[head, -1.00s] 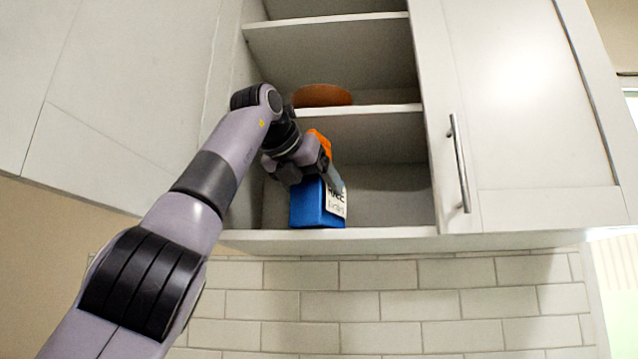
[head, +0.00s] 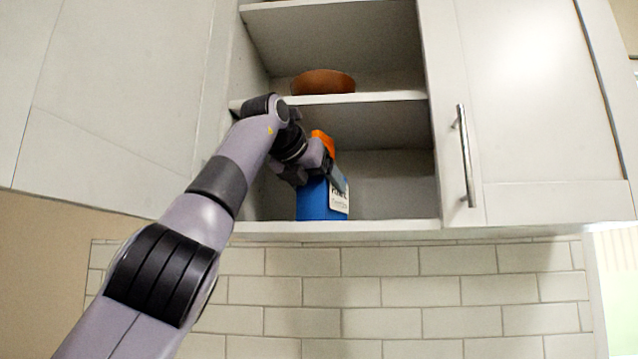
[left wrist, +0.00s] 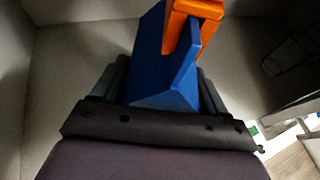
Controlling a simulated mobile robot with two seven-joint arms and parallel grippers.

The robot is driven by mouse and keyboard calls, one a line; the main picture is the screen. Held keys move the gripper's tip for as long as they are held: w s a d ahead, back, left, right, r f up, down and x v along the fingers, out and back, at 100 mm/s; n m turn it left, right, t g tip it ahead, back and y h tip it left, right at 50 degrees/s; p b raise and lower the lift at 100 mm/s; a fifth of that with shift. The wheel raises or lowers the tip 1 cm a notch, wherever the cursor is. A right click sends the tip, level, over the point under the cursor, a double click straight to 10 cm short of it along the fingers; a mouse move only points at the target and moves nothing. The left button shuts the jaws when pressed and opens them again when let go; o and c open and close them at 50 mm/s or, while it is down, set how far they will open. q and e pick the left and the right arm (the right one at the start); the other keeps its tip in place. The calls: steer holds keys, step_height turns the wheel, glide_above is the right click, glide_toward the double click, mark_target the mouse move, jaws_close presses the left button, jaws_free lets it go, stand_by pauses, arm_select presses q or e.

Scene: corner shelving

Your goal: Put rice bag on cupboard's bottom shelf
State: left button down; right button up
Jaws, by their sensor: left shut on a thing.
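The rice bag (head: 314,203) is blue with a white label and an orange top. It stands roughly upright at the bottom shelf (head: 390,226) of the open cupboard, left of the middle. Its base looks level with the shelf, but I cannot tell whether it rests on it. My left gripper (head: 335,177) is shut on the bag's upper part from the left. In the left wrist view the blue bag (left wrist: 165,75) sits between the two fingers (left wrist: 165,92), with its orange part at the top. My right gripper is not in view.
A brown round object (head: 322,82) lies on the shelf above (head: 390,96). A closed cupboard door (head: 540,110) with a metal handle (head: 466,157) is at the right. The bottom shelf right of the bag is clear. White tiles (head: 380,290) are below.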

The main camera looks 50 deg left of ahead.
arm_select(q)
steer(key=shift+r, duration=0.15)
jaws_free()
steer(key=shift+f, duration=0.2)
steer(key=shift+s+r, duration=0.1)
steer(key=shift+r, duration=0.05)
steer(key=b+v, duration=0.1)
steer(key=v, duration=1.1)
steer(key=shift+b, duration=0.35)
